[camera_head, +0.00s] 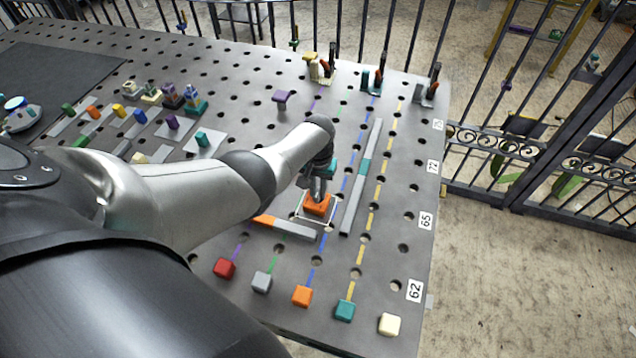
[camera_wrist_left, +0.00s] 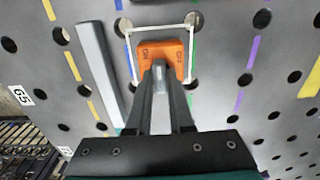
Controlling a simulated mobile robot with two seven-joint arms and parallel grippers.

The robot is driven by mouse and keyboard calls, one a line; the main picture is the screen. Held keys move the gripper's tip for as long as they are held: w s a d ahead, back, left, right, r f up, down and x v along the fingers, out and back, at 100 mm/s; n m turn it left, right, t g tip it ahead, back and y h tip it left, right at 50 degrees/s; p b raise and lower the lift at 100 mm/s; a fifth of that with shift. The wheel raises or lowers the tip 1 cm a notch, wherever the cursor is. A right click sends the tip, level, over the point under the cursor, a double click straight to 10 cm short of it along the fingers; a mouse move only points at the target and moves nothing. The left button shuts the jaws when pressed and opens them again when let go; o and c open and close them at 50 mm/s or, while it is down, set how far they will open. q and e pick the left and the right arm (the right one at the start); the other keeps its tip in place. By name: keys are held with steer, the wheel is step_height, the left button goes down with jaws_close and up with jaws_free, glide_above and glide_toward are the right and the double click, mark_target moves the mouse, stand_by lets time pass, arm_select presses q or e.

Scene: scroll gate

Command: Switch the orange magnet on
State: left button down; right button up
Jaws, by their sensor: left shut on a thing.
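The orange magnet (camera_head: 316,206) is a small orange block on the perforated grey table, inside a thin white square outline. It also shows in the wrist view (camera_wrist_left: 152,48), with small dark markings on its top that are hard to read. My left gripper (camera_head: 318,187) comes down on it from above. In the wrist view the fingertips (camera_wrist_left: 161,82) are close together around a small grey knob on the magnet. The fingers hide part of the knob and the magnet's near side. My right gripper is not in view.
A grey bar with a teal band (camera_head: 350,200) lies right of the magnet, and a grey bar with an orange end (camera_head: 288,228) lies in front. Coloured cubes, including a red one (camera_head: 224,267), line the front. Toggle clamps (camera_head: 372,80) stand at the back. A dark fence (camera_head: 540,170) stands beyond the table.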

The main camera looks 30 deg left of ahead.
mark_target(318, 191)
arm_select(q)
steer(key=shift+w, duration=0.1)
steer(key=c, duration=0.8)
jaws_free()
steer(key=shift+r, duration=0.1)
step_height(318, 191, up, 6)
steer(key=p, duration=0.3)
step_height(318, 191, up, 9)
stand_by(0.3)
